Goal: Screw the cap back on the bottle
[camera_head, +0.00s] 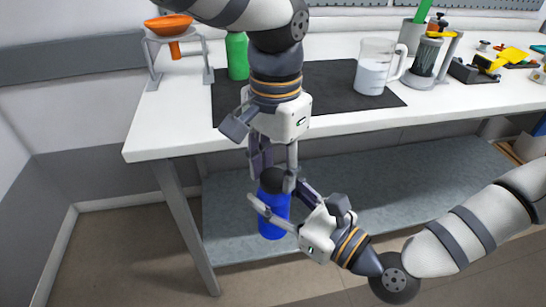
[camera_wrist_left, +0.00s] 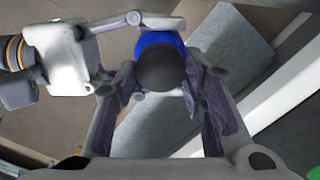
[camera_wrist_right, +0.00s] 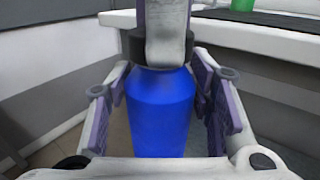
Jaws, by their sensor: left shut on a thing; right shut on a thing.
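The blue bottle (camera_head: 272,225) is held upright in the air in front of the table. My right gripper (camera_head: 279,200) is shut on its upper body, one finger on each side; the bottle fills the middle of the right wrist view (camera_wrist_right: 160,115). The black cap (camera_head: 270,177) sits at the top of the bottle, in line with it. My left gripper (camera_head: 274,174) points down from above and is shut on the cap. The left wrist view shows the round cap top (camera_wrist_left: 162,68) between its fingers. One left finger hides part of the cap in the right wrist view, so the thread is not visible.
The white table (camera_head: 170,135) stands behind, with a dark mat (camera_head: 325,110). On it are a green bottle (camera_head: 237,55), a clear pitcher (camera_head: 372,68) and an orange funnel (camera_head: 168,25) on a stand. A grey lower shelf (camera_head: 400,185) lies beyond my grippers.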

